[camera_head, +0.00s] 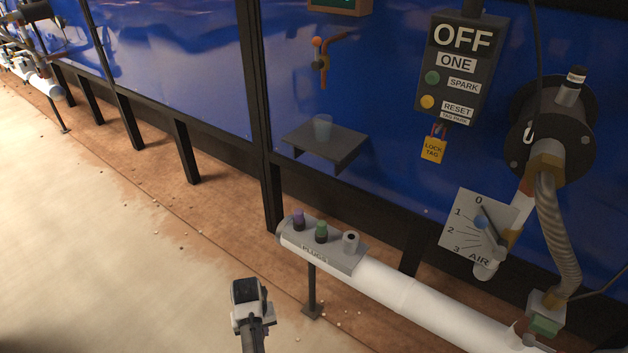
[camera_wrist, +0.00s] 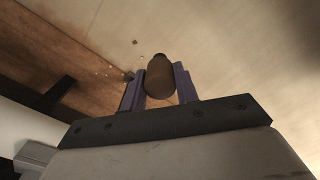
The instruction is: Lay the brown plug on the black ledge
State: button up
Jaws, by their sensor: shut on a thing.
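The brown plug (camera_wrist: 159,76) is between the two purple fingers of my gripper (camera_wrist: 158,86) in the wrist view. The fingers are shut on it, and its rounded end points away from the wrist. In the head view my gripper (camera_head: 247,291) is low in the middle, over the floor; the plug cannot be made out there. The black ledge (camera_head: 337,148) sticks out from the blue wall, above and to the right of my gripper and well apart from it.
An orange-handled valve (camera_head: 322,60) is above the ledge. A control box (camera_head: 450,100) and a hose (camera_head: 553,225) are at right.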

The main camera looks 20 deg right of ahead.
aim_at(336, 149)
jog(key=j+z, duration=0.2)
jog(key=z, duration=0.15)
jog(key=j+z, duration=0.2)
jog(key=z, duration=0.15)
